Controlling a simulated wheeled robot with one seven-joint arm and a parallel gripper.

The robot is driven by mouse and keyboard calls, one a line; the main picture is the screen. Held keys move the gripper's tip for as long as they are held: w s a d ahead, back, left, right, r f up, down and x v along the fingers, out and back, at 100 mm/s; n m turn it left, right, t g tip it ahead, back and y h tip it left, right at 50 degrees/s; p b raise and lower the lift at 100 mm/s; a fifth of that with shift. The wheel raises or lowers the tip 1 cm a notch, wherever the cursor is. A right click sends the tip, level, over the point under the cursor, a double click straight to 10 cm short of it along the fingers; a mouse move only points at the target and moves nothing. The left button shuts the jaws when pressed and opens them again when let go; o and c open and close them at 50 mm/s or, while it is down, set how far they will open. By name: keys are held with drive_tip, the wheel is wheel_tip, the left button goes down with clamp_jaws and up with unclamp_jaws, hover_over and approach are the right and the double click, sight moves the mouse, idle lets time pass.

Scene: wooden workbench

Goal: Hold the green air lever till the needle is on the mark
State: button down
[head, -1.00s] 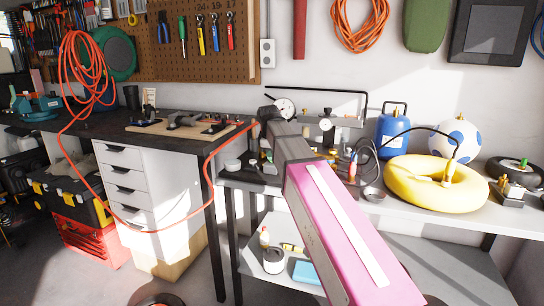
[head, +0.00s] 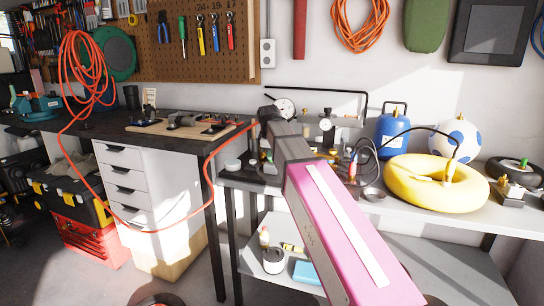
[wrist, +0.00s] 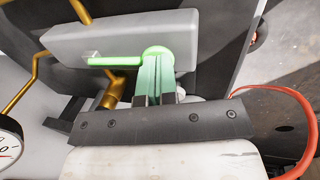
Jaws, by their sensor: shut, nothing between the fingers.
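The green air lever (wrist: 115,61) shows in the wrist view as a thin bright green bar with a round end, against a light grey block (wrist: 205,35). My gripper (wrist: 157,66) is shut with nothing between its fingers. Its fingertips meet or overlap the lever's round end; I cannot tell whether they press on it. A white dial gauge (wrist: 8,147) is cut off at the left edge of the wrist view; its needle and mark cannot be read there. In the head view a dial gauge (head: 285,107) stands beyond my arm, too small to read, and my arm hides the lever.
A yellow inflatable ring (head: 415,190), a blue tank (head: 393,130) and a blue-spotted white ball (head: 460,138) are on the bench to the right. An orange-red hose (head: 208,175) hangs left of my arm and also shows in the wrist view (wrist: 300,95).

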drive_tip(key=shift+r, duration=1.2)
drive_tip(key=w+d+v, duration=0.1)
drive_tip(key=w+v, duration=0.1)
drive_tip(key=v, duration=1.1)
drive_tip(key=shift+r, duration=0.25)
